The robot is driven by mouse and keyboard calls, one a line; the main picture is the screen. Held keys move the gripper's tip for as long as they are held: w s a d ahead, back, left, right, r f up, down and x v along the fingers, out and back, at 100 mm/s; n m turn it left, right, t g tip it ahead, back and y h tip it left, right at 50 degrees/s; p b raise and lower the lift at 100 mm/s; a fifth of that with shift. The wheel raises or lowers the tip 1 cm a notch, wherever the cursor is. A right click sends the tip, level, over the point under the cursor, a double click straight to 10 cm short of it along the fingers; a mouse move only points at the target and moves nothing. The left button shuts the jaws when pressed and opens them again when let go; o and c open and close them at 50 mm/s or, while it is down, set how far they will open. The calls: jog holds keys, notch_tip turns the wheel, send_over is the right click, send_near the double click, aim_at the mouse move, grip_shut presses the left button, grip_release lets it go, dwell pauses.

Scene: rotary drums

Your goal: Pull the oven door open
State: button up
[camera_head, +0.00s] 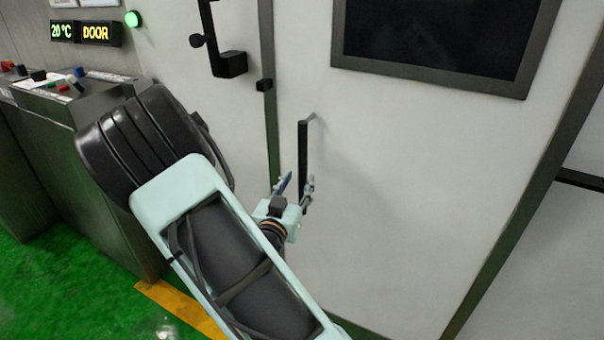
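The oven door (400,180) is a large white panel with a dark window (440,35) at its top. It looks closed against its frame. A black vertical bar handle (303,150) stands out from the door near its left edge. My gripper (297,188) is at the lower part of this handle, with one finger on each side of it in the picture. The fingers look spread, and I cannot tell whether either touches the bar. My arm covers the lower left of the view.
A black latch lever (228,63) sits on the panel left of the door. A control console (75,95) with coloured buttons stands at left. A lit display (86,33) reads 20 °C and DOOR, beside a green lamp (132,19). The green floor (60,290) has a yellow line (180,308).

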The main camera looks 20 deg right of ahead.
aim_at(301, 175)
jog(key=x, duration=0.5)
jog(key=shift+a, duration=0.1)
jog(key=shift+s, duration=0.1)
grip_shut()
